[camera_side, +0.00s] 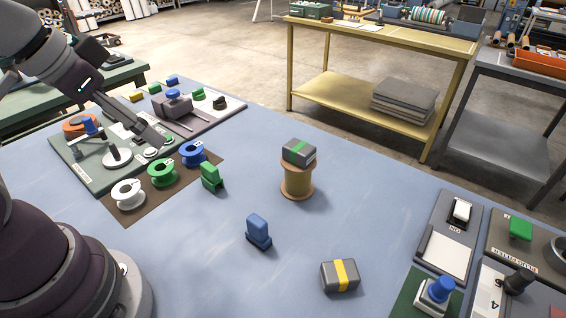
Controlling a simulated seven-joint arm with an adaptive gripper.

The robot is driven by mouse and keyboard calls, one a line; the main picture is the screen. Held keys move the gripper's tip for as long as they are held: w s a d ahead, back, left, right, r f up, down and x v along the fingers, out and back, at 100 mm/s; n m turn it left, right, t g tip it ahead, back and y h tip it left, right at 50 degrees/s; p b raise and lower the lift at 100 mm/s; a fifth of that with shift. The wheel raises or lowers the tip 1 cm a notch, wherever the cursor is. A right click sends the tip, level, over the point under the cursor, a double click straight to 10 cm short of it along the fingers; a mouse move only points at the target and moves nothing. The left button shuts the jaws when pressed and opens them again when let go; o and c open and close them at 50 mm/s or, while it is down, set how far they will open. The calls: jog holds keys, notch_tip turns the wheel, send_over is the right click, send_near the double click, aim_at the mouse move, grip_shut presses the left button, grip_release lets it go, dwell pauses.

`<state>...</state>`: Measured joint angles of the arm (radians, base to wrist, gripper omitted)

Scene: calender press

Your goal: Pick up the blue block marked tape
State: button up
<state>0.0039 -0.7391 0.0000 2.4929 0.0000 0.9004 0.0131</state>
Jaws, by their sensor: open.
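A dark grey block with a green stripe (299,152) lies on top of a tan spool (297,181). A grey block with a yellow stripe (341,276) lies on the table at the front. My gripper (150,137) is at the upper left, over the panels there, well away from these blocks. It looks open and empty, though its fingertips are small and partly merge with the panel behind.
White (128,194), green (162,172) and blue (193,153) spools stand on a brown mat at left. A green upright block (211,177) stands beside them. Panels with knobs and switches (447,245) fill the right side. The table's middle (230,280) is largely free.

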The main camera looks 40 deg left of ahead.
jog(key=w+d+f+m+g, duration=0.25)
jog(key=w+d+m, duration=0.2)
jog(key=m, duration=0.35)
jog(key=m+g, duration=0.3)
jog(key=m, duration=0.7)
send_over(257, 220)
jog(key=f, duration=0.7)
jog(key=shift+s+d, duration=0.2)
jog(key=shift+d, duration=0.1)
jog(key=f, duration=1)
jog(key=shift+w+a+f, duration=0.15)
jog(key=shift+a+f, duration=0.15)
jog(key=shift+f, duration=0.05)
jog(key=shift+c, duration=0.2)
grip_shut()
